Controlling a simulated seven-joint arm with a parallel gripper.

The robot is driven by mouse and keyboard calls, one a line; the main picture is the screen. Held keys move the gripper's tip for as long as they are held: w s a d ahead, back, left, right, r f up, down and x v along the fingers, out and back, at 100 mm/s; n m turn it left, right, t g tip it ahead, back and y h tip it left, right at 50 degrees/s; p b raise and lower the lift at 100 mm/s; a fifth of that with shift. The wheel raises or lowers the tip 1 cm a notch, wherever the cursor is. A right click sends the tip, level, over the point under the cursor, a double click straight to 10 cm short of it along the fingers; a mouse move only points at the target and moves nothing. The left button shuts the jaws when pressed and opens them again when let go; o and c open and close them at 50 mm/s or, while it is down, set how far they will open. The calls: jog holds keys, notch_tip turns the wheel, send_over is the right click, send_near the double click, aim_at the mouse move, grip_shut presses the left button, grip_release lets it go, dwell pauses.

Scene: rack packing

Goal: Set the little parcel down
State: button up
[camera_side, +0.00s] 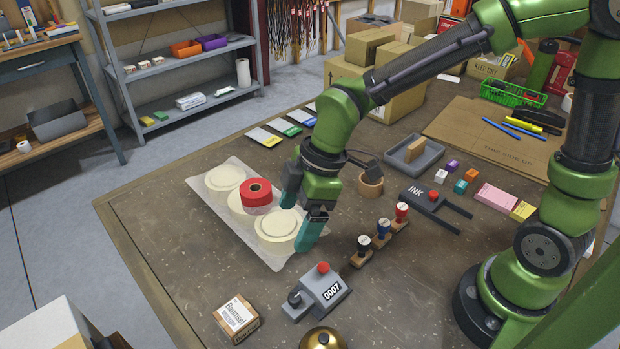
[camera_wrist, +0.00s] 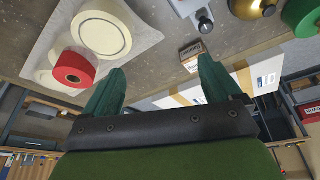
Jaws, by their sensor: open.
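The little parcel (camera_side: 236,319) is a small brown box with a white printed label. It rests on the table near the front edge in the side view. In the wrist view the parcel (camera_wrist: 191,54) shows just past the right fingertip, apart from it. My gripper (camera_side: 299,217) has teal fingers and hangs near the right end of the tape tray, behind and to the right of the parcel. In the wrist view my gripper (camera_wrist: 158,78) has its fingers spread, with nothing between them.
The table left of the parcel is clear.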

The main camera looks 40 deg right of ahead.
jog(key=s+d+r+m+t, duration=0.1)
jog(key=s+d+r+m, duration=0.2)
jog(key=d+m, duration=0.2)
jog(key=s+d+r+m+t, duration=0.2)
jog(key=s+d+r+m, duration=0.1)
jog(key=d+m, duration=0.3)
jog(key=s+d+r+m+t+h, duration=0.1)
jog(key=s+d+r+m+t, duration=0.1)
jog(key=s+d+r+m, duration=0.1)
jog(key=d+r+m, duration=0.1)
jog(key=d+m, duration=0.1)
jog(key=m, duration=0.1)
jog(key=shift+d+r, duration=0.15)
jog(key=shift+r, duration=0.25)
